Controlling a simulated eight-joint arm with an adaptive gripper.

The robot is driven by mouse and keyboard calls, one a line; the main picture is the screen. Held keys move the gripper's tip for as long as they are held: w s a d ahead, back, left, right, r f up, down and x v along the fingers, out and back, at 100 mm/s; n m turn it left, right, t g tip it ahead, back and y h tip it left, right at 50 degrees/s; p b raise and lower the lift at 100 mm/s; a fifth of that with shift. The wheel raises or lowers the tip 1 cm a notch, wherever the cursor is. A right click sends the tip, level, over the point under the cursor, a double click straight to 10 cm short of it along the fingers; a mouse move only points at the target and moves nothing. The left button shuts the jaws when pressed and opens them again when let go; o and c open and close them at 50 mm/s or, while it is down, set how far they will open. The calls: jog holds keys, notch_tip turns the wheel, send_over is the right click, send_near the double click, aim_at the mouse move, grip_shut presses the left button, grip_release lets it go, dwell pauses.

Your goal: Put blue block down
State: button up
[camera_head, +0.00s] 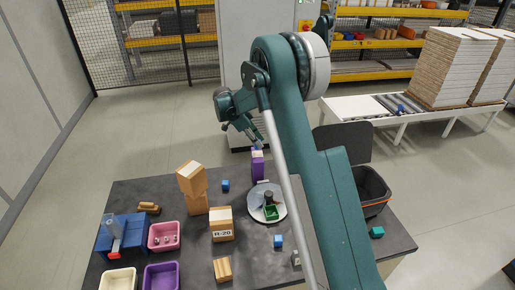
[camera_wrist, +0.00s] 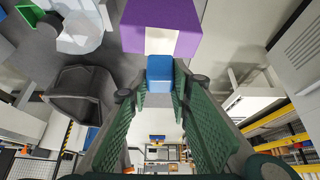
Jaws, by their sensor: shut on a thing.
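My gripper (camera_head: 256,141) is at the back of the dark table, just above a tall purple box (camera_head: 258,170) with a pale strip. In the wrist view, the green fingers of my gripper (camera_wrist: 161,84) are shut on a blue block (camera_wrist: 160,70). The purple box (camera_wrist: 180,22) lies just beyond the block there; I cannot tell whether they touch.
A round pale plate (camera_head: 280,211) bears a green piece and a dark cylinder. Stacked cartons (camera_head: 196,205), a carton marked 20 (camera_head: 221,226), a pink bin (camera_head: 163,249) and a purple bin (camera_head: 161,277) fill the left. A dark bin (camera_head: 374,190) stands off the right edge.

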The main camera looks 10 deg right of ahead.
jog(key=shift+f, duration=1.85)
jog(key=shift+f, duration=0.2)
jog(key=o, duration=0.9)
jog(key=shift+r, duration=0.2)
jog(key=shift+r, duration=0.15)
jog(key=v, duration=1.1)
jog(key=shift+a+r, duration=0.25)
jog(key=shift+r, duration=0.05)
